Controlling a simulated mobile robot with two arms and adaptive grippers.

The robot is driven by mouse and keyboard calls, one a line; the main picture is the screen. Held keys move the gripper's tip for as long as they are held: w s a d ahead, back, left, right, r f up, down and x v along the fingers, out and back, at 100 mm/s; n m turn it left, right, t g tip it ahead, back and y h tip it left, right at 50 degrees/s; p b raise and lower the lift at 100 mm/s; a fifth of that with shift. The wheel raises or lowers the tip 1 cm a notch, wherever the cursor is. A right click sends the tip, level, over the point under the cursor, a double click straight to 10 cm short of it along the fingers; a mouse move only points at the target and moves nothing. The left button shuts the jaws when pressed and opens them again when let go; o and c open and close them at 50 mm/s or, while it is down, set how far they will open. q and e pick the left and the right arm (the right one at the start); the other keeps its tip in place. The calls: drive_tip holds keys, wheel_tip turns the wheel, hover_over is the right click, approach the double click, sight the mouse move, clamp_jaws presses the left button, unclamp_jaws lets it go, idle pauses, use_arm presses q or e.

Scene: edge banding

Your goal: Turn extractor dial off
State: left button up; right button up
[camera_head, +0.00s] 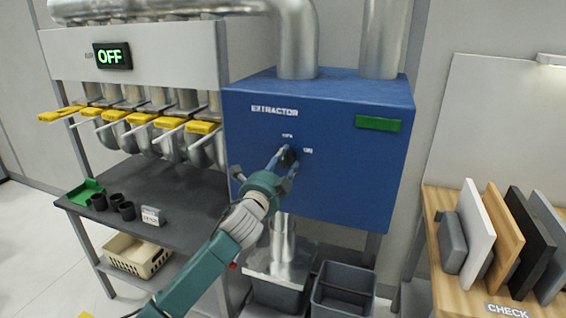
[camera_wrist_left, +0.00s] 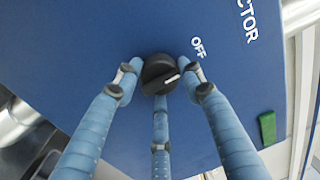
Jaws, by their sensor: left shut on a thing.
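The extractor (camera_head: 340,105) is a blue box with a white "EXTRACTOR" label. Its black round dial (camera_wrist_left: 160,75) sits on the front face, with a white pointer mark that points right and slightly up in the left wrist view. The "OFF" label (camera_wrist_left: 198,47) is up and to the right of the dial there. In the head view two small labels sit above and right of the dial; the right one (camera_head: 308,151) appears to read "ON". My left gripper (camera_head: 286,160) has its blue fingers around the dial, shut on it. My right gripper is not in view.
Grey bins (camera_head: 343,290) stand under the extractor. A wooden rack with upright boards (camera_head: 505,235) stands right.

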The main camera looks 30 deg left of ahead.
use_arm(q)
drive_tip(key=shift+d+f, duration=0.25)
drive_tip(key=shift+f, duration=0.1)
drive_tip(key=o, duration=1.1)
drive_tip(key=shift+w+r, duration=0.1)
drive_tip(key=shift+r, duration=0.15)
drive_tip(key=v, duration=1.2)
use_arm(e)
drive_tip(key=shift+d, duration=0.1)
